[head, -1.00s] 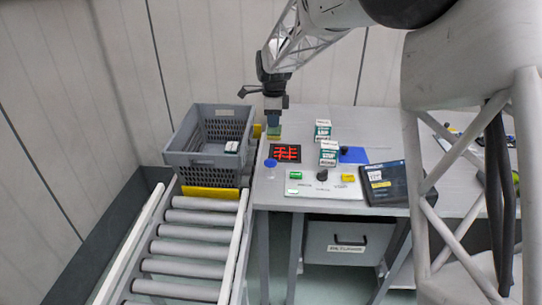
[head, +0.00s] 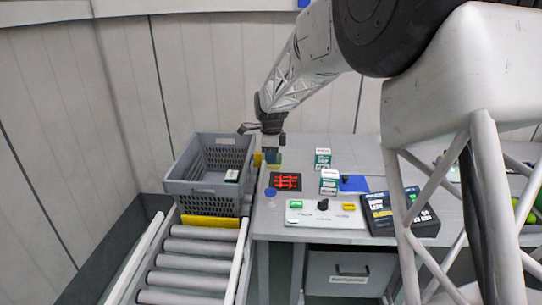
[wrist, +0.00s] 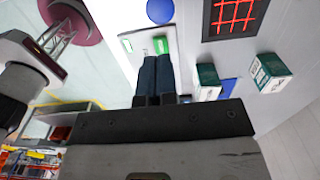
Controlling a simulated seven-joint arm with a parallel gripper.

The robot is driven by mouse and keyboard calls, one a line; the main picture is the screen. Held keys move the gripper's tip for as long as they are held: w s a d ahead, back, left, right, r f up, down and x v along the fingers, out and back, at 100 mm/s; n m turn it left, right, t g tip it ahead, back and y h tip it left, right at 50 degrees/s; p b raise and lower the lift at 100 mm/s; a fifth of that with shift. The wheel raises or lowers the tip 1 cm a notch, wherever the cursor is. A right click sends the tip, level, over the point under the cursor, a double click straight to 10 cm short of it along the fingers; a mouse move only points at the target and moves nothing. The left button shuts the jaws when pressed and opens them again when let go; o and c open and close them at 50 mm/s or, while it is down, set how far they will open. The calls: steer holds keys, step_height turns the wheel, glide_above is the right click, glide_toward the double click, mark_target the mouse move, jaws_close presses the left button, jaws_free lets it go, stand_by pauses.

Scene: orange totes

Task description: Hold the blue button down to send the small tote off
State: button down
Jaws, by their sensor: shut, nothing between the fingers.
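The blue button (head: 270,191) is a round blue cap at the left front of the table, beside the white control panel. A round blue shape (wrist: 160,11) at the top of the wrist view looks like the same button. The small grey tote (head: 208,187) stands at the top of the roller conveyor, with a small box inside. My gripper (head: 272,163) is above the left back of the table, behind the button and apart from it. In the wrist view my dark blue fingers (wrist: 155,60) are shut together and empty.
The white panel (head: 325,220) carries green and yellow buttons and a black knob. A red-grid pad (head: 286,182), two small cartons (head: 329,182) and a dark tablet-like box (head: 402,213) are nearby. A yellow bar (head: 210,221) lies before the tote. Rollers (head: 195,247) are clear.

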mark_target(271, 190)
step_height(271, 190, down, 12)
steer(key=shift+r, duration=0.15)
stand_by(0.4)
